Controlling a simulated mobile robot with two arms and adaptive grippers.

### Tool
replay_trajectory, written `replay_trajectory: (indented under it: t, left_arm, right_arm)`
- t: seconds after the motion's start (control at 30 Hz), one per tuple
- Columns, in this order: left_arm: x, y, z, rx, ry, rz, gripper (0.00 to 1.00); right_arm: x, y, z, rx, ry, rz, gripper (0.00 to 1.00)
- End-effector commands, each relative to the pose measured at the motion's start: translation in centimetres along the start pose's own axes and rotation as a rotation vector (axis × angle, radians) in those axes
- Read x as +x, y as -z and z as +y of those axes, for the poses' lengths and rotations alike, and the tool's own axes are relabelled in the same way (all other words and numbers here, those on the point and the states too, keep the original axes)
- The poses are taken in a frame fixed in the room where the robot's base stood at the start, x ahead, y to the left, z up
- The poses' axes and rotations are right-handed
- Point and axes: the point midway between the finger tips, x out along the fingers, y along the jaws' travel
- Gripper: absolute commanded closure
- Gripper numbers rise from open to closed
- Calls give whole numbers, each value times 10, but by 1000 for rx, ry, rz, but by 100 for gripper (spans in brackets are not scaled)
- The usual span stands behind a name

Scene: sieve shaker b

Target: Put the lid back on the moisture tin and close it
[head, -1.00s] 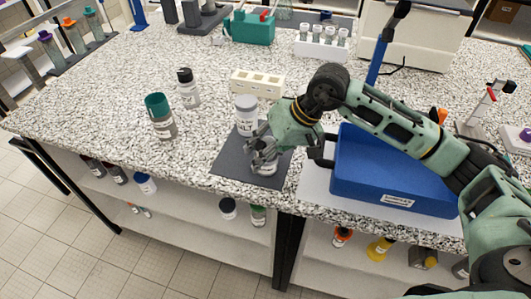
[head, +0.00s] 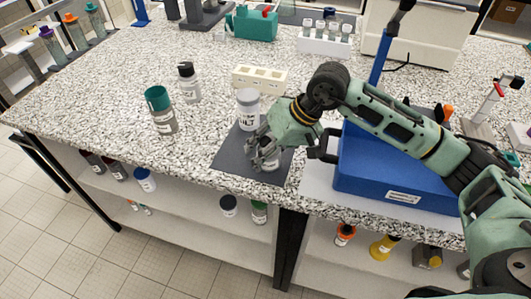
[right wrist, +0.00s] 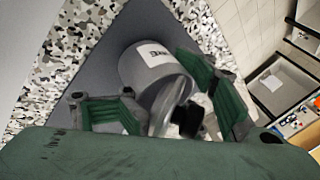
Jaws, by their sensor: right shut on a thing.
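My right gripper (head: 263,156) is low over the front of the dark grey mat (head: 232,150), fingers pointing down. In the right wrist view the gripper (right wrist: 163,108) has a thin grey disc, seemingly the lid (right wrist: 160,112), between its green-padded fingers, and is shut on it. A pale labelled round container, seemingly the moisture tin (head: 270,164), shows under the fingers, partly hidden. A grey labelled cylinder (right wrist: 152,68) stands close beyond the fingers; I cannot tell whether the lid touches it. My left gripper is not in view.
A white jar with a grey top (head: 248,112) stands at the mat's back. A cream block with holes (head: 260,78) is behind it. Two bottles (head: 161,112) (head: 188,84) stand left. A blue case (head: 390,172) is close right of my gripper.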

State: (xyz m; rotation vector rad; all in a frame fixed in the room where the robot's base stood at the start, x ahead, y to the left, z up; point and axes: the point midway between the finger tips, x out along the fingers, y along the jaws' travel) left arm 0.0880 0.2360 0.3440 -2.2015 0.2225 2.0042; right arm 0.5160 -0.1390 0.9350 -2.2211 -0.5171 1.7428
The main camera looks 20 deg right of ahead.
Motion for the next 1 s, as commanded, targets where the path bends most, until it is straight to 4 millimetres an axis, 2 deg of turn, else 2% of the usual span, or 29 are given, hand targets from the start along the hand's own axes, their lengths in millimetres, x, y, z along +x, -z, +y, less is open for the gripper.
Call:
replay_trajectory:
  t: [0.03,0.37,0.4,0.87,1.0]
  left_arm:
    - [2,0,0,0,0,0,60]
    - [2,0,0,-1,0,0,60]
    - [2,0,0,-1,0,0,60]
    - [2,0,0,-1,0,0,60]
    - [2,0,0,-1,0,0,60]
  right_arm:
    - [5,-4,6,3,-12,-11,91]
    - [4,-2,4,3,-9,-7,93]
    - [4,-2,4,3,-9,-7,65]
    - [2,-1,1,1,-3,-2,25]
    - [2,-1,1,0,-2,-1,23]
